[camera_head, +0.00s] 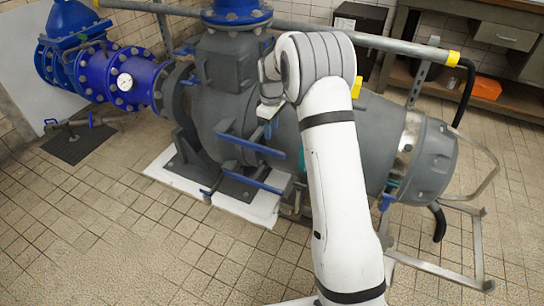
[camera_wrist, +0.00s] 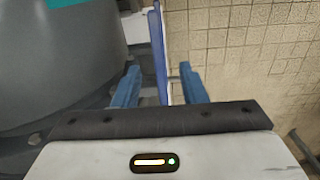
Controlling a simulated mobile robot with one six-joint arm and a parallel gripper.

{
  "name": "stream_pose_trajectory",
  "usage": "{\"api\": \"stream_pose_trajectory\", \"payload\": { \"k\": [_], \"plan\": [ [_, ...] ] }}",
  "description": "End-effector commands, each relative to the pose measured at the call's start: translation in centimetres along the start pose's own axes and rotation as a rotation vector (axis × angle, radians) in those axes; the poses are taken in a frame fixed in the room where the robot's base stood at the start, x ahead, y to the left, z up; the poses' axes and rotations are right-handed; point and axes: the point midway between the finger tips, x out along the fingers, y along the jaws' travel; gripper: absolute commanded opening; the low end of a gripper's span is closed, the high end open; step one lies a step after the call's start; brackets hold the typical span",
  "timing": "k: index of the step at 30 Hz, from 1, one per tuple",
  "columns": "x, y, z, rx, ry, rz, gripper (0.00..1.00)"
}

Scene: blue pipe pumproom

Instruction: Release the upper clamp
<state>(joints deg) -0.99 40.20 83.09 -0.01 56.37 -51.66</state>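Two long blue bars project from the side of the big grey pump. The upper bar (camera_head: 250,146) appears to be the upper clamp's handle, and the lower bar (camera_head: 253,180) sits beneath it. My gripper (camera_head: 268,128) is just above and in front of the upper bar in the head view, partly hidden by my wrist. In the wrist view my gripper (camera_wrist: 159,72) has its two blue fingers spread apart. A thin blue bar (camera_wrist: 160,50) seen nearly edge-on lies between the fingers, with gaps on both sides. I cannot tell how deep it sits between them.
The grey pump body (camera_head: 235,90) is close beside my gripper and also fills the left of the wrist view (camera_wrist: 55,55). A horizontal grey pipe (camera_head: 385,43) runs behind my arm. A metal stand (camera_head: 465,225) is at the right. Tiled floor (camera_head: 130,220) is open at the left.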

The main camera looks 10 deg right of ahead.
Motion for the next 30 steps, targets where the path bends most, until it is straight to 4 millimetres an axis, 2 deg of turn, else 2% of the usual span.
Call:
{"api": "stream_pose_trajectory", "payload": {
  "k": [1,5,15,18,22,30],
  "plan": [
    [1.3,0.3,-0.3,-0.012,-0.002,-0.002,0.38],
    [2.6,0.7,-0.5,-0.028,-0.004,-0.005,0.38],
    [7.9,0.6,-0.4,-0.027,-0.005,-0.007,0.38],
    [8.9,0.6,-0.4,-0.026,-0.004,-0.005,0.38],
    [9.6,0.6,-0.4,-0.026,-0.004,-0.005,0.38],
    [9.6,0.7,-0.4,-0.025,-0.003,-0.005,0.38]
  ]
}}
